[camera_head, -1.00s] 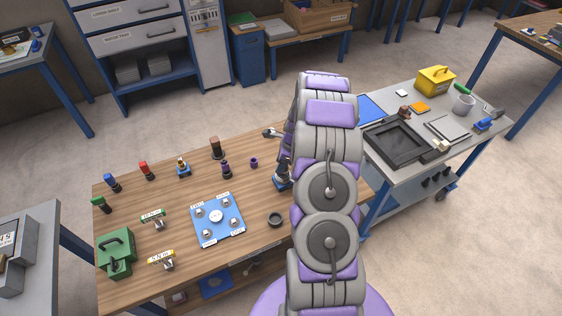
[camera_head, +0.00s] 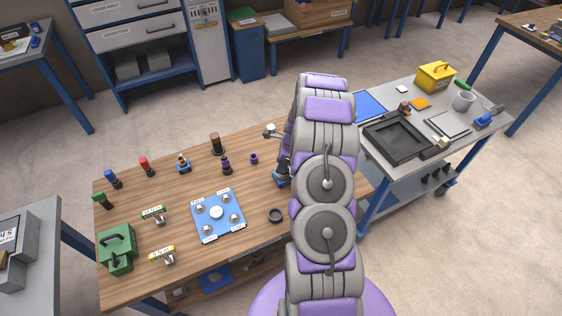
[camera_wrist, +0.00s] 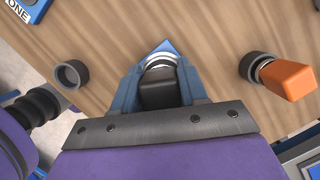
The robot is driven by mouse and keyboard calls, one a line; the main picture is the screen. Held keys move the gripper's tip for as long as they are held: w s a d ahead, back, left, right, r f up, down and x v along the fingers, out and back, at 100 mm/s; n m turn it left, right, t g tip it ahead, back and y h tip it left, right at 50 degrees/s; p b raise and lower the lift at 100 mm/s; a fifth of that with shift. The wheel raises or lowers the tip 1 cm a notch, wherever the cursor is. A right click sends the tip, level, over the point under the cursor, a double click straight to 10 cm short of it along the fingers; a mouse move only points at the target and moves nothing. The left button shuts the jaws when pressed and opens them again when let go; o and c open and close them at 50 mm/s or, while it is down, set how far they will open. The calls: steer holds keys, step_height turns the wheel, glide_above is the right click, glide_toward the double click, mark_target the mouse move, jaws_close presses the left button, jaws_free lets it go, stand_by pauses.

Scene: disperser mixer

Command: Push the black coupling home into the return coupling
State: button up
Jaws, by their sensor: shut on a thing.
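How deep the coupling sits, or whether a gap is left, cannot be seen.
A black ring (camera_head: 275,215) lies near the base. A blue plate (camera_head: 217,215) with metal fittings, a green case (camera_head: 117,249) and several upright couplings stand to the left. An orange block with a dark collar (camera_wrist: 288,80) is right of my gripper. A grey cart (camera_head: 480,140) stands right.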

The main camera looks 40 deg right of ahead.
steer(key=shift+f, duration=0.1)
steer(key=o, duration=1.3)
steer(key=p+v, duration=0.1)
steer(key=v, duration=1.6)
steer(key=shift+w+d+p, duration=0.1)
steer(key=shift+p, duration=0.3)
